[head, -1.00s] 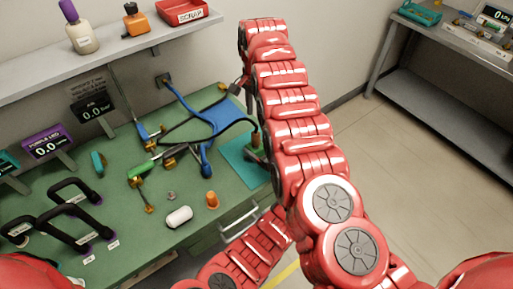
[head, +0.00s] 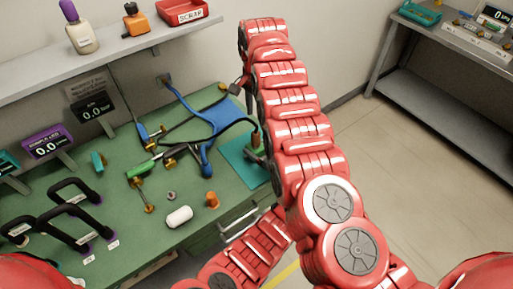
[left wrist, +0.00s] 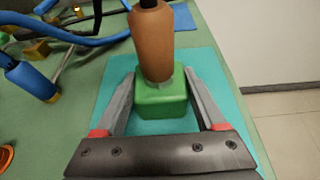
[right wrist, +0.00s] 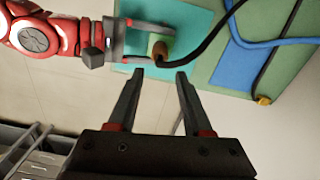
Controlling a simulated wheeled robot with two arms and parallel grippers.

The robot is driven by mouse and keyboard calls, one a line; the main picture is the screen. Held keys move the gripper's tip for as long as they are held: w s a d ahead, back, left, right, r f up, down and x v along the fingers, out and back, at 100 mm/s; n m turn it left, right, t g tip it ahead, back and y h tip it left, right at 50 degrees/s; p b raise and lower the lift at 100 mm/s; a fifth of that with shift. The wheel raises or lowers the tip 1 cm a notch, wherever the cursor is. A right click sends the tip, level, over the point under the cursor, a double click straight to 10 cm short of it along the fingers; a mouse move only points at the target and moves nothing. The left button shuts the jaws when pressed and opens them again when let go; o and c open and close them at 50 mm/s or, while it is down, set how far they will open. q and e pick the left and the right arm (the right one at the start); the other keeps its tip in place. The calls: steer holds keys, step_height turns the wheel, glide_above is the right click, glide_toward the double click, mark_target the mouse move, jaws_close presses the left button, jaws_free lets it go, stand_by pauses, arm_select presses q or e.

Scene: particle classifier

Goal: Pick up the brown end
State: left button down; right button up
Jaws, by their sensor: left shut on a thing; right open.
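The brown end (left wrist: 152,42) is an upright brown cylinder with a black top, on a green block (left wrist: 162,98) over a teal mat (left wrist: 115,85). In the head view the brown end (head: 255,139) shows just left of my right arm. My left gripper (left wrist: 158,78) is shut on the green block, one finger on each side, below the brown part. My right gripper (right wrist: 160,75) is open and empty, apart from the block.
Blue tubing (head: 207,120), brass fittings, a white cylinder (head: 179,216) and an orange piece (head: 211,199) lie on the green bench. Black-handled frames (head: 75,200) stand at left. A shelf (head: 110,52) runs above.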

mark_target(256, 132)
steer(key=shift+o, duration=0.2)
steer(key=shift+o, duration=1.8)
steer(key=shift+r+n, duration=0.15)
steer(key=shift+n, duration=0.45)
step_height(256, 132, down, 5)
steer(key=n, duration=0.6)
steer(key=shift+s+a, duration=0.1)
steer(key=f, duration=0.4)
steer(key=shift+d+f, duration=0.2)
steer(key=shift+f, duration=0.2)
steer(key=shift+a+f, duration=0.1)
steer(key=shift+f, duration=0.3)
